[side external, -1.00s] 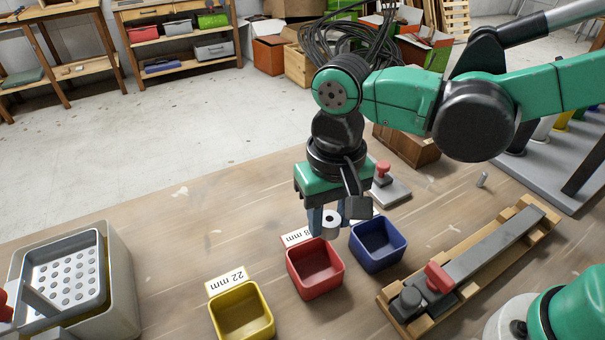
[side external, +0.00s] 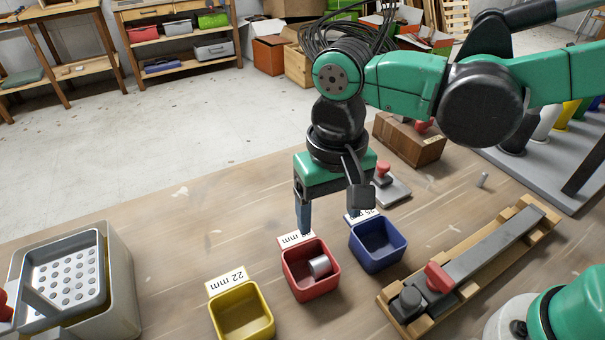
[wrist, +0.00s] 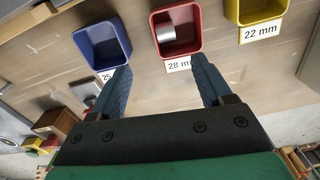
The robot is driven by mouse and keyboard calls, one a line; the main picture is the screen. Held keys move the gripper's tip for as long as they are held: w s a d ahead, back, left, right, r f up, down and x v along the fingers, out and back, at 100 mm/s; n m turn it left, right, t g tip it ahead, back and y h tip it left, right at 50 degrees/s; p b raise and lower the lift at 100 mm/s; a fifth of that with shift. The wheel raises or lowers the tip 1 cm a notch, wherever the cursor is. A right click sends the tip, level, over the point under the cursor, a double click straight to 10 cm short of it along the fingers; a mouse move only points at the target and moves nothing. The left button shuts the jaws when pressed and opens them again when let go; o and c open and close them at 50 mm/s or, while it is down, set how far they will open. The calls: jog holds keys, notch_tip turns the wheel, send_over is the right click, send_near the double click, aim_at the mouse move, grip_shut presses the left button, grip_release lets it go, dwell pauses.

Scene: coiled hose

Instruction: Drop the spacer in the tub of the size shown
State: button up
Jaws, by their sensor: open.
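The spacer (side external: 320,266) is a short silvery cylinder lying on its side inside the red tub (side external: 296,285). In the wrist view the spacer (wrist: 167,33) lies in the red tub (wrist: 196,40), whose label reads 28 mm. The blue tub (side external: 395,261) stands to its right, with a partly hidden label starting 25. The yellow tub (side external: 222,323) stands to its left, labelled 22 mm. My gripper (side external: 330,222) is open and empty above and behind the red and blue tubs. Its spread fingers (wrist: 160,78) show in the wrist view.
A wooden rack with a grey bar and red clamp (side external: 480,255) lies right of the tubs. A grey bin with a perforated tray (side external: 118,285) stands at the far left. A red-knobbed gauge (side external: 390,190) sits behind my gripper.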

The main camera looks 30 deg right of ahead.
jog(key=shift+r, duration=1.95)
jog(key=d+f+n+t, duration=0.1)
jog(key=d+t, duration=0.6)
jog(key=d, duration=0.9)
jog(key=shift+w+d+f, duration=0.25)
jog(key=shift+w+d, duration=0.05)
jog(key=shift+d, duration=0.05)
